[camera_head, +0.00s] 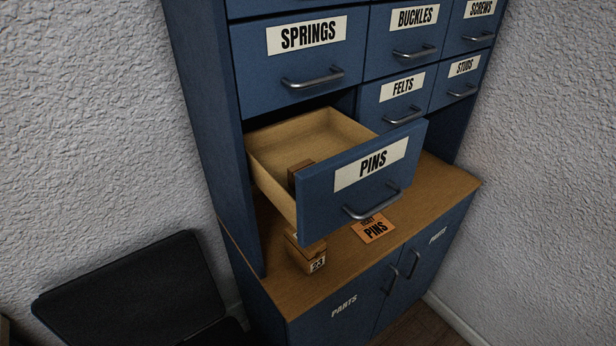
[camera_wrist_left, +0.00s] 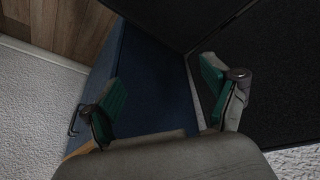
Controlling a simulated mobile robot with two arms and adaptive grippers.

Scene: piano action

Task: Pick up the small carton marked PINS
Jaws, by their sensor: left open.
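The blue drawer labelled PINS (camera_head: 350,180) is pulled out of the cabinet in the head view. A small brown carton (camera_head: 300,172) stands inside it behind the drawer front, which hides its lower part; no marking on it is readable. Another small brown box (camera_head: 306,254) with a "23" label sits on the wooden counter under the drawer, its top partly hidden. An orange card reading PINS (camera_head: 374,228) lies on the counter. My left gripper (camera_wrist_left: 165,85) is open and empty in the left wrist view, with the blue cabinet beyond it. Neither gripper shows in the head view.
Shut drawers (camera_head: 310,60) stand above and beside the open one. The wooden counter (camera_head: 446,182) tops blue cupboard doors (camera_head: 376,284). A black panel-like thing (camera_head: 130,290) stands at lower left. Rough white walls (camera_head: 100,110) close in both sides.

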